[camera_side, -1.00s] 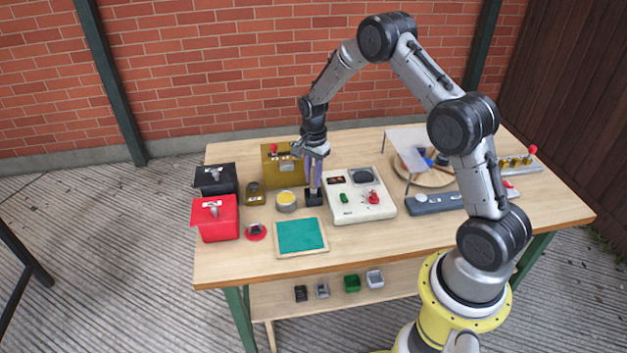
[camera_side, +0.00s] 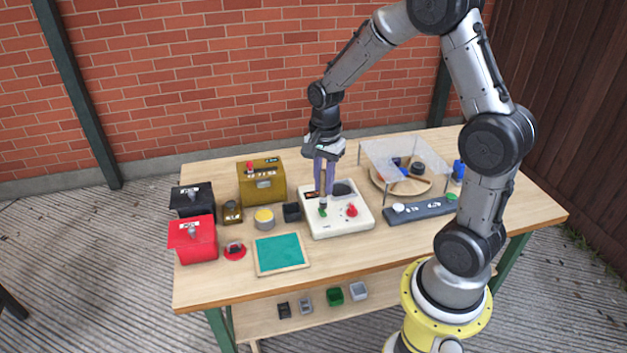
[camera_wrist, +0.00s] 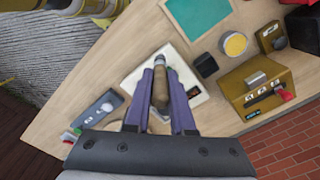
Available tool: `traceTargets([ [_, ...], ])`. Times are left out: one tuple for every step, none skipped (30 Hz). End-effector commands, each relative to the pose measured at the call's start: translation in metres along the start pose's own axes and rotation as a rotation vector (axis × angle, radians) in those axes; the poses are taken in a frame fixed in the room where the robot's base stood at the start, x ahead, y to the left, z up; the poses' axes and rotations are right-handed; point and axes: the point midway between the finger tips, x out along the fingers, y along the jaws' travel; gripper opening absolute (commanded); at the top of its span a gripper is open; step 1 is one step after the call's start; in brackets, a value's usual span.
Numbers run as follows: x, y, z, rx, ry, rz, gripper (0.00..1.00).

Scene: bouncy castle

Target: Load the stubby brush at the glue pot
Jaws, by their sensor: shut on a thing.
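My gripper (camera_side: 324,176) is shut on a stubby brush (camera_side: 323,201), which hangs bristles down over the white console. The brush's wooden handle (camera_wrist: 159,84) shows between the two purple fingers in the wrist view. Its bristle end cannot be made out clearly, nor whether it touches the console. A round grey pot (camera_side: 264,219) with yellow contents, which looks like the glue pot, stands left of the gripper; it also shows in the wrist view (camera_wrist: 234,44). A small dark square cup (camera_side: 291,212) stands between pot and console.
The white console (camera_side: 340,228) has a red knob. A brass box (camera_side: 262,184) stands behind the pot. Red (camera_side: 196,246) and black (camera_side: 190,198) bins are at left, a green framed mat (camera_side: 281,253) in front. A clear raised cover (camera_side: 395,152) and grey panel (camera_side: 425,208) are at right.

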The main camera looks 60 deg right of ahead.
Motion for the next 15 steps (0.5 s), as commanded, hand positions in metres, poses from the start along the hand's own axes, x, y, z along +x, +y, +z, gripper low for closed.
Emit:
traceTargets([
  [-0.002,0.004,0.001,0.007,-0.001,0.004,0.0],
  [-0.003,0.006,0.002,0.014,-0.003,0.009,0.0],
  [-0.007,0.002,0.001,0.023,-0.001,0.003,0.0],
  [-0.01,-0.001,0.0,0.028,0.001,-0.002,0.0],
  [-0.013,-0.006,-0.002,0.034,0.002,-0.007,0.0],
  [-0.016,-0.015,-0.004,0.043,0.004,-0.014,0.0],
  [-0.018,-0.022,-0.005,0.048,0.005,-0.015,0.0],
  [-0.02,-0.031,-0.007,0.052,0.006,-0.019,0.0],
  [-0.021,-0.044,-0.008,0.056,0.006,-0.022,0.0],
  [-0.022,-0.055,-0.009,0.059,0.007,-0.026,0.0],
  [-0.023,-0.066,-0.009,0.06,0.008,-0.028,0.0],
  [-0.023,-0.081,-0.009,0.061,0.008,-0.03,0.0],
  [-0.022,-0.092,-0.009,0.062,0.008,-0.032,0.0],
  [-0.021,-0.102,-0.008,0.061,0.008,-0.032,0.0],
  [-0.019,-0.116,-0.007,0.058,0.008,-0.033,0.0],
])
